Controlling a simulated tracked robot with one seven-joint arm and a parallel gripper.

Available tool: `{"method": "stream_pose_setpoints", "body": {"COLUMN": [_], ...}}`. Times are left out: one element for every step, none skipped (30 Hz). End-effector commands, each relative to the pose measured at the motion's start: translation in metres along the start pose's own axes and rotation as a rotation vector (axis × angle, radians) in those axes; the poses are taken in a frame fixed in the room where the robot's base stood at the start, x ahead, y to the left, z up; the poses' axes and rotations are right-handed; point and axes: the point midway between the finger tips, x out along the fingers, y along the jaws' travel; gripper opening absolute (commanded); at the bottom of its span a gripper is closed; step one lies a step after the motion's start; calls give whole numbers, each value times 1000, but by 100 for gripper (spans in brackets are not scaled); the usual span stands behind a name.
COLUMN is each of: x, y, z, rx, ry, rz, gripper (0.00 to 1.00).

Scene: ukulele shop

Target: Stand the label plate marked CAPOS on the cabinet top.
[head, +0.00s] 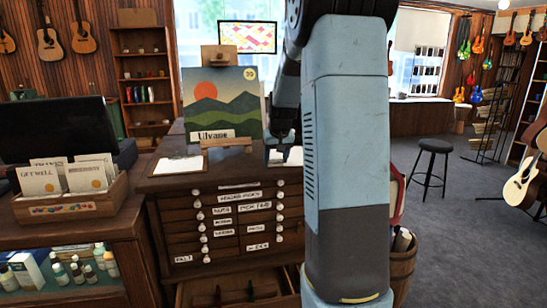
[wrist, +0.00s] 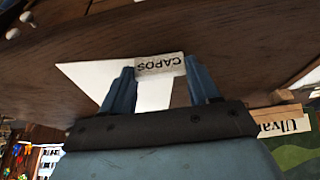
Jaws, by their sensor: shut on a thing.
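The CAPOS label plate (wrist: 160,65) is a small white plate with black letters, upside down in the wrist view. My gripper (wrist: 161,72) is shut on it, one blue finger at each end. It is over the cabinet top (wrist: 230,40), dark wood, with a white sheet (wrist: 85,75) behind the plate. I cannot tell whether the plate touches the surface. In the head view my gripper (head: 281,148) is above the right part of the cabinet top (head: 228,165), partly hidden by my arm. The plate cannot be made out there.
A landscape picture marked Ulvane (head: 222,103) stands on an easel at the back of the cabinet top. A white sheet (head: 178,166) lies at its left. A bottom drawer (head: 270,284) is open. A card box (head: 75,200) stands left; a stool (head: 433,146) stands right.

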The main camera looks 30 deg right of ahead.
Motion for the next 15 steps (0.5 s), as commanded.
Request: {"method": "stream_pose_setpoints", "body": {"x": [1,1,2,2,2,3,2,2,2,2,2,2,2,2,2], "y": [0,0,0,0,0,0,0,0,0,0,0,0,0,0,0], "z": [0,0,1,1,1,1,1,1,1,1,1,1,1,1,1], "rx": [0,0,0,0,0,0,0,0,0,0,0,0,0,0,0], "ry": [0,0,-1,-1,-1,-1,-1,0,0,0,0,0,0,0,0], "rz": [0,0,0,0,0,0,0,0,0,0,0,0,0,0,0], "gripper": [32,32,32,32,32,32,63,66,70,73,76,80,83,85,89]}}
